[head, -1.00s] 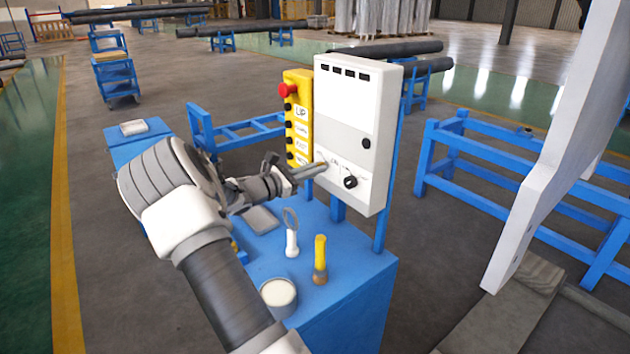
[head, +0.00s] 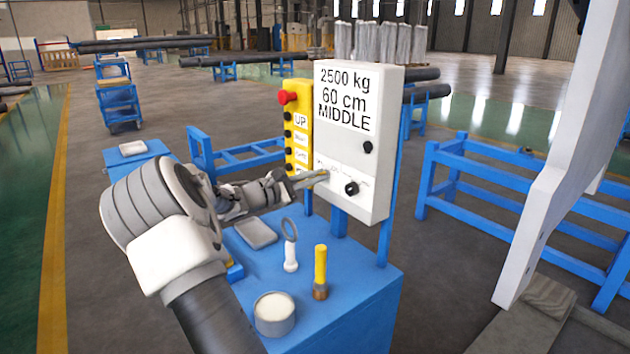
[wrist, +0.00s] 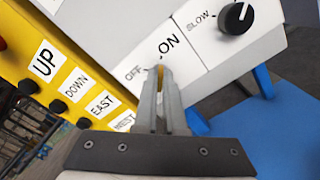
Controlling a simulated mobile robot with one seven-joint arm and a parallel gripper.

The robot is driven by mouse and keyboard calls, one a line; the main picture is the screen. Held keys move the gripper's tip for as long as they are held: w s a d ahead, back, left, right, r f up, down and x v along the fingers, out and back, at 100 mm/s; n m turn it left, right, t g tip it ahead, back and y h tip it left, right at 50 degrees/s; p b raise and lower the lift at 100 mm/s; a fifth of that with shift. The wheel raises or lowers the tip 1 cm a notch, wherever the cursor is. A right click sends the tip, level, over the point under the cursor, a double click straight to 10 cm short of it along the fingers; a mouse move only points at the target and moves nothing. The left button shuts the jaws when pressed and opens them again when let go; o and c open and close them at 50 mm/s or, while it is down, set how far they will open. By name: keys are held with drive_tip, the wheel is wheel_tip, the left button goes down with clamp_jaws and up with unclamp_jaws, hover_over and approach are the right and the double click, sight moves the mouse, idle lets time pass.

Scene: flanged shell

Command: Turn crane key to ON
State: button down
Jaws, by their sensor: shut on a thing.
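The white control box (head: 357,142) stands on the blue cabinet and shows "2500 kg 60 cm MIDDLE" on its upper face. In the wrist view, the OFF label (wrist: 134,73) and the ON label (wrist: 169,43) are on its lower panel. The crane key (wrist: 160,72) is a small yellowish piece between my fingertips, just below ON; its exact angle is mostly hidden. My gripper (head: 318,176) is shut on the key at the panel's lower left.
A black SLOW knob (head: 351,188) sits right of the key. The yellow button box (head: 297,122) with a red button is close on the left. A yellow-handled brush (head: 320,270), a white-handled magnifier (head: 290,252) and a round tin (head: 274,314) stand on the blue cabinet (head: 358,290).

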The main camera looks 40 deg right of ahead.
drive_tip(key=c, duration=1)
unclamp_jaws()
drive_tip(key=w+a, duration=0.2)
drive_tip(key=a, duration=1.5)
drive_tip(key=shift+a+p, duration=0.2)
drive_tip(key=shift+p, duration=0.25)
drive_tip(key=shift+s, duration=0.1)
drive_tip(key=s+a+m+y+p, duration=0.2)
drive_tip(key=s+a+m+y, duration=0.2)
drive_tip(key=s+y, duration=0.6)
drive_tip(key=s+a+r+m+t+y+p, duration=0.1)
drive_tip(key=s+a+r+m+t+y, duration=0.1)
drive_tip(key=s+a, duration=0.6)
drive_tip(key=s+a+r+m+t+y+p, duration=0.2)
drive_tip(key=s+a+r+t+y, duration=0.2)
drive_tip(key=s+a, duration=0.4)
drive_tip(key=a+t+y, duration=0.1)
drive_tip(key=a+y, duration=0.1)
drive_tip(key=a, duration=0.2)
drive_tip(key=shift+s+p, duration=0.3)
drive_tip(key=shift+s, duration=0.05)
